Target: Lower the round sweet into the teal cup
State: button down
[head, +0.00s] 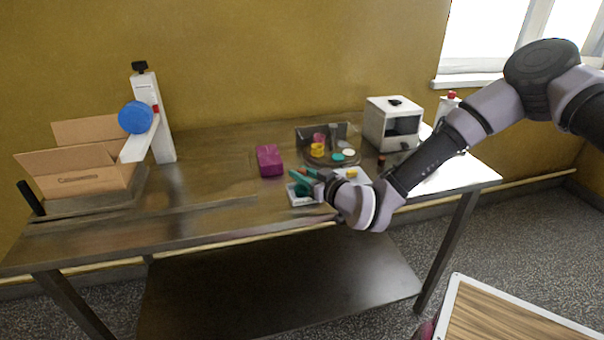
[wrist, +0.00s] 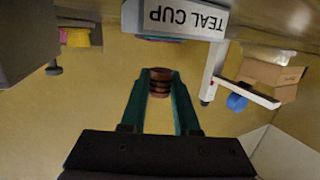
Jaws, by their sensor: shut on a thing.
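My gripper (wrist: 160,78) has two teal fingers shut on a brown, ridged round sweet (wrist: 160,84), held between the tips in the wrist view. A white label reading TEAL CUP (wrist: 187,18) appears upside down just beyond the fingertips. A thin teal and purple edge shows behind it, mostly hidden. In the head view my gripper (head: 303,178) is low over the table's front middle, above a dark teal cup (head: 302,189) by a small white holder (head: 300,200). The sweet cannot be made out there, and I cannot tell its exact height over the cup.
A magenta box (head: 269,160) stands left of my gripper. A cardboard box (head: 85,175) and a white stand with a blue disc (head: 136,117) are at left. The table between is clear.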

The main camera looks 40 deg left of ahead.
aim_at(301, 191)
jog(key=shift+f, duration=1.95)
dwell(1.1)
jog(key=c, duration=0.6)
grip_release()
